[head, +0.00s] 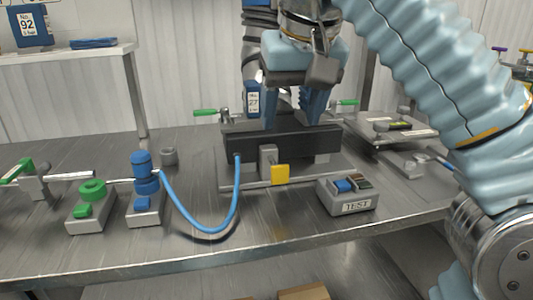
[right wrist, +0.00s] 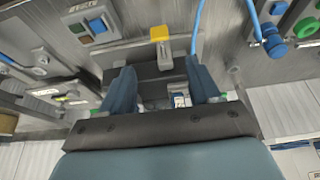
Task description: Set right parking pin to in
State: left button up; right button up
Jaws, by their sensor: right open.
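The right parking pin appears as a green handle (head: 347,102) on a metal rod at the right end of the dark fixture block (head: 240,143). In the right wrist view a green end (right wrist: 90,112) shows beside the left finger, partly hidden. How far the pin is pushed in cannot be told. My right gripper (head: 290,112) points down over the block, its blue fingers apart, with nothing seen held between them. The right wrist view shows the spread fingers (right wrist: 162,88) over the block. A similar green handle (head: 206,113) sticks out at the block's left end. My left gripper is not in view.
A yellow knob (head: 280,174) is at the block's front, and a grey TEST box (head: 347,200) stands front right. A blue cable (head: 205,226) loops from the block to a blue plug (head: 145,180). A green-ringed box (head: 92,203) stands further left.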

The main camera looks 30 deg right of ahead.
aim_at(280, 166)
jog(key=b+x, duration=0.2)
jog(key=x, duration=1.1)
jog(key=shift+w+f, duration=0.2)
jog(key=shift+f, duration=0.05)
grip_shut()
